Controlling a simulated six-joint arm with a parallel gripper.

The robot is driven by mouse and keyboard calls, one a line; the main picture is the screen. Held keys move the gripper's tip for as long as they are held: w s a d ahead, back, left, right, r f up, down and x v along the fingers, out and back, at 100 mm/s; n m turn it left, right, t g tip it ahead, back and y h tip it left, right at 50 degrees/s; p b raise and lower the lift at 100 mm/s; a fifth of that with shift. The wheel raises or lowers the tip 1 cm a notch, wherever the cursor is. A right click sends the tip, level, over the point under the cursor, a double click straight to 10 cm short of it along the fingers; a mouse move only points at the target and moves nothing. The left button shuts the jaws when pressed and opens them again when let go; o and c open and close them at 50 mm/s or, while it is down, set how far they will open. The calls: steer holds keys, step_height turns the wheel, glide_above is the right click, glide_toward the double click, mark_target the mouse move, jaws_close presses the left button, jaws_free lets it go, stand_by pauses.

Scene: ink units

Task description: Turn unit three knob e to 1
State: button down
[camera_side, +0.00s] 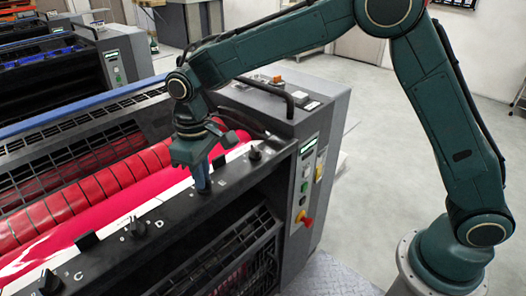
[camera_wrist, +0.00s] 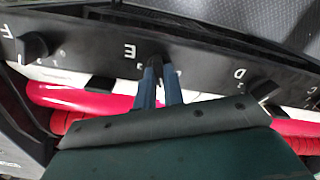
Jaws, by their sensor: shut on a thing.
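My gripper (camera_side: 202,184) reaches down from above to the black rail of the ink unit with the pink-red roller. In the wrist view its two blue fingers (camera_wrist: 158,75) are shut on the dark knob e (camera_wrist: 156,63), beside the white letter E on the rail (camera_wrist: 205,64). Only a small part of the knob shows between the fingers. In the side view the fingers hide it. The small dial numbers near it are partly covered and too small to read, so I cannot tell its setting.
Knob D (camera_side: 137,228) and knob C (camera_side: 49,283) stand along the rail to the left in the side view. Red rollers (camera_side: 90,190) lie behind the rail.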

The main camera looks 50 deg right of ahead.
stand_by(0.3)
steer(key=c, duration=1.5)
jaws_free()
steer(key=shift+r, duration=0.15)
step_height(320, 180, up, 14)
steer(key=shift+f, duration=0.25)
